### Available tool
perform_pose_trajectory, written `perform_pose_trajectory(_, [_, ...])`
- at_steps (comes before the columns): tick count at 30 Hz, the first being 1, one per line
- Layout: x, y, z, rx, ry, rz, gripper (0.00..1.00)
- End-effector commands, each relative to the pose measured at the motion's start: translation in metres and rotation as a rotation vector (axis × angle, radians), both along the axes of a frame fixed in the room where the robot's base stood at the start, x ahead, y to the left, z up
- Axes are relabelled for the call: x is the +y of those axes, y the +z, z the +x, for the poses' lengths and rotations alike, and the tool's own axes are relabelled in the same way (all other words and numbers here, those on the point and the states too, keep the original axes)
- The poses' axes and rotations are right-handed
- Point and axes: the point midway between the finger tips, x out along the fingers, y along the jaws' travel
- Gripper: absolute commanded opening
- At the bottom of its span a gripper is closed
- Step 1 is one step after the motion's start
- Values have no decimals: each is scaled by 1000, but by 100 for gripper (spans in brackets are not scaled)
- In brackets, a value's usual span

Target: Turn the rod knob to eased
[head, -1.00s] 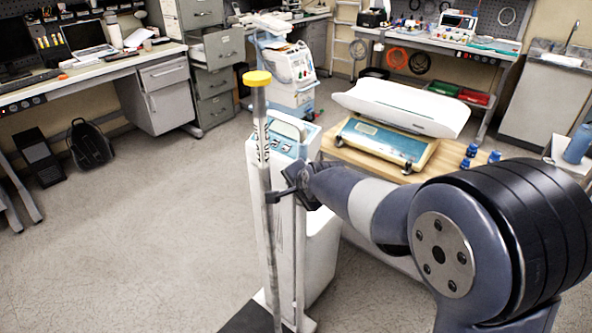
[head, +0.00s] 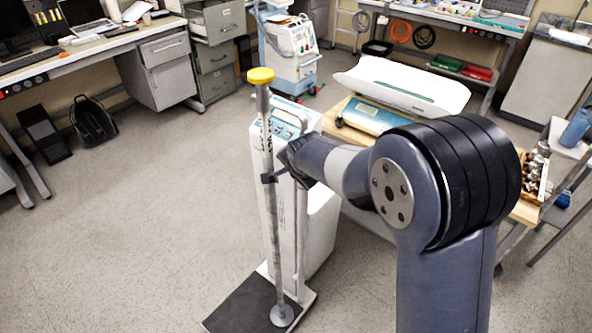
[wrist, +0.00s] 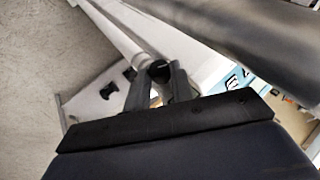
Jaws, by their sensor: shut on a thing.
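The dark rod knob (wrist: 158,69) sits at the pale rod's collar in the wrist view. My gripper (wrist: 157,84) has one finger on each side of it and is shut on it. In the head view the tall metal rod (head: 272,220) with a yellow cap stands upright on the white column scale (head: 317,235). My gripper (head: 277,174) is at the rod's side, about halfway up. The knob is too small and too covered there to read how far it is turned.
The scale's dark platform (head: 240,303) lies on the floor at the rod's foot. A wooden table (head: 343,107) with a white baby scale (head: 400,85) stands behind my arm. A wheeled machine (head: 291,50) stands further back. The floor at left is open.

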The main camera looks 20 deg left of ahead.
Motion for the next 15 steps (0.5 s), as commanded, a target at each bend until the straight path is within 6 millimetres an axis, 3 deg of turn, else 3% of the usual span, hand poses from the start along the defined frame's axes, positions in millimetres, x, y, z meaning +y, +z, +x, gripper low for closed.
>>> perform_pose_trajectory(13, [0, 0, 0, 1, 1, -3, 0])
perform_pose_trajectory(14, [0, 0, 0, 1, 1, -3, 25])
perform_pose_trajectory(15, [0, 0, 0, 1, 1, -3, 28])
